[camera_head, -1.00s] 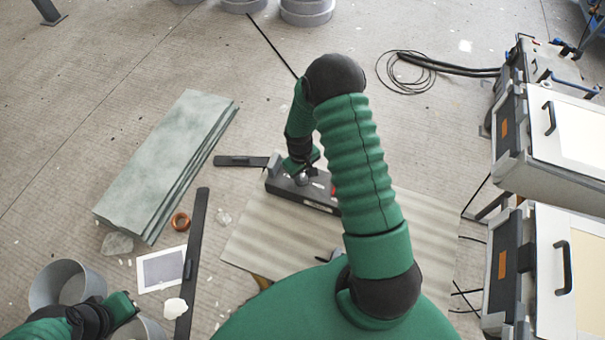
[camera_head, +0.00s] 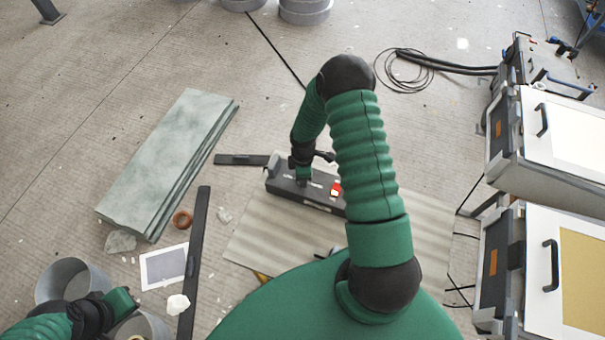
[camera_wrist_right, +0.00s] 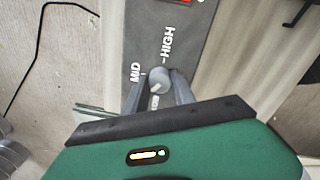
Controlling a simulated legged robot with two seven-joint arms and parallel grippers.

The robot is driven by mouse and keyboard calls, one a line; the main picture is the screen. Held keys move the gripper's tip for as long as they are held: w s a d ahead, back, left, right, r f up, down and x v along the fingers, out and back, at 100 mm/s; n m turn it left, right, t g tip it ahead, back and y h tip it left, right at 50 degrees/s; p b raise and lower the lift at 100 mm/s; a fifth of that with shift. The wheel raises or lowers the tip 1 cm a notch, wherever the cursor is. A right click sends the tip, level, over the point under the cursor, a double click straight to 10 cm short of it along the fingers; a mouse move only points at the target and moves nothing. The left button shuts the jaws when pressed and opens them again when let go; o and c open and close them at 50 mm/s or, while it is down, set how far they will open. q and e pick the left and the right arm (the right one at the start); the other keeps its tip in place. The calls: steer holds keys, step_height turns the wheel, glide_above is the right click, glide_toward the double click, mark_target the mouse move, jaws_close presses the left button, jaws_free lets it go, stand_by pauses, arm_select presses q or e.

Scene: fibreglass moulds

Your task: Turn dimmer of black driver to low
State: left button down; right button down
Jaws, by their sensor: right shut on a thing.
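The black driver (camera_head: 318,196) is a long dark box on the pale corrugated sheet, with a red switch (camera_head: 336,189) on its top. My right gripper (camera_head: 303,182) is down at its top. In the right wrist view, the right gripper's fingers (camera_wrist_right: 159,88) are shut on the round grey dimmer knob (camera_wrist_right: 158,76). MID is printed left of the knob and HIGH above it on the driver's face (camera_wrist_right: 183,42). The lower printing is mostly hidden by the fingers, and I cannot tell where the knob points. My left gripper (camera_head: 128,302) is at lower left, over a grey bucket; its jaws are unclear.
Greenish slabs (camera_head: 165,165) lie stacked at left, with a copper-coloured ring (camera_head: 182,220) and a framed panel (camera_head: 164,267) nearby. Black strips (camera_head: 195,260) lie on the floor. White-fronted cases (camera_head: 560,250) stand at right. A coiled black cable (camera_head: 405,72) lies behind.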

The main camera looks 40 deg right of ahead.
steer(key=n+p, duration=0.1)
steer(key=n, duration=0.2)
steer(key=shift+r+n, duration=0.1)
steer(key=shift+n, duration=0.2)
steer(key=shift+n+p, duration=0.75)
steer(key=shift+n, duration=0.65)
steer(key=shift+d, duration=0.1)
steer(key=c, duration=1)
jaws_free()
steer(key=shift+c, duration=0.2)
step_height(320, 180, up, 16)
steer(key=shift+s+r, duration=0.25)
steer(key=shift+s, duration=0.15)
